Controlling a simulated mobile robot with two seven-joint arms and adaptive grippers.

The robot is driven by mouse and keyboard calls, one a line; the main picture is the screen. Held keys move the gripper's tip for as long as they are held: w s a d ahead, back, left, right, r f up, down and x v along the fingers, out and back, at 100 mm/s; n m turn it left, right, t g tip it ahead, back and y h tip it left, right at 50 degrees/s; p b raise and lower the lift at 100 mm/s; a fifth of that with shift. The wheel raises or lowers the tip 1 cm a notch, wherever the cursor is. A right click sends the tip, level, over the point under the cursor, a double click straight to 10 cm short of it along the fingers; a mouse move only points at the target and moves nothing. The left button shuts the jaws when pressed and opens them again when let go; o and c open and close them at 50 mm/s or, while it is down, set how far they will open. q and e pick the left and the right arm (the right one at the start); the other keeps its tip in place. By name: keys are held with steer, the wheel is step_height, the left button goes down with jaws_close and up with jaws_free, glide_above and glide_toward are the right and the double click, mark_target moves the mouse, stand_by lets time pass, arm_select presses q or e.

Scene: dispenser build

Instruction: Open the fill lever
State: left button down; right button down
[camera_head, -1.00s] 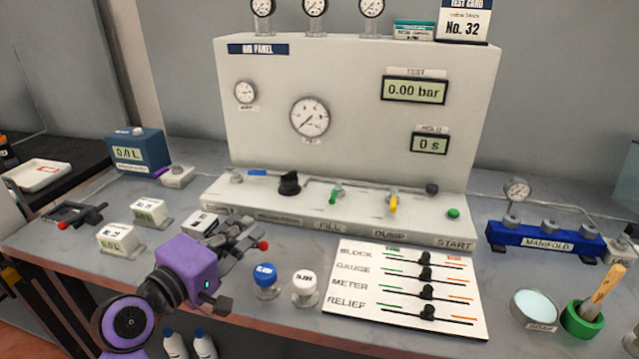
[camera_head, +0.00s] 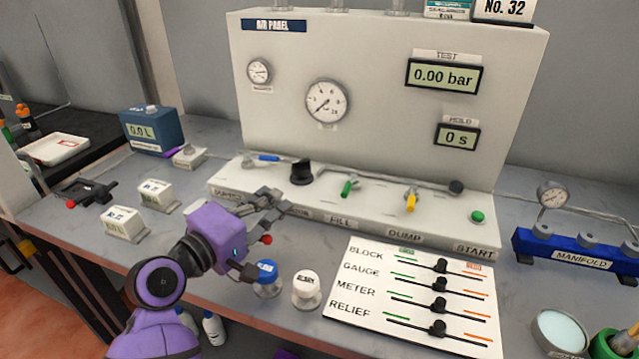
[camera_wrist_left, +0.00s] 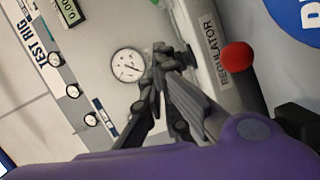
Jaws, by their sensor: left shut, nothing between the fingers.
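The fill lever is the green lever (camera_head: 348,188) above the FILL label (camera_head: 341,222) on the front ledge of the air panel (camera_head: 380,110). It sits between the black regulator knob (camera_head: 301,171) and the yellow dump lever (camera_head: 411,201). My left gripper (camera_head: 274,202) is shut and empty, in front of the ledge near the regulator label, left of the green lever and apart from it. In the left wrist view its fingers (camera_wrist_left: 163,62) are together, beside the REGULATOR label (camera_wrist_left: 213,50). The green lever is not seen there. My right gripper is not in view.
A red ball (camera_head: 265,239) is close beside my left gripper. A blue-topped knob (camera_head: 266,271) and a white-topped knob (camera_head: 306,285) stand below it. The white slider board (camera_head: 350,316) lies to the right. The blue supply lever (camera_head: 262,157) is at the ledge's left.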

mark_target(349, 185)
arm_select(q)
steer(key=x, duration=0.9)
steer(key=shift+w+d, duration=0.15)
steer(key=d, duration=0.3)
steer(key=shift+f+p, duration=0.25)
steer(key=shift+p, duration=0.05)
steer(key=shift+s+d, duration=0.3)
steer(key=shift+d+f, duration=0.15)
steer(key=shift+d, duration=0.05)
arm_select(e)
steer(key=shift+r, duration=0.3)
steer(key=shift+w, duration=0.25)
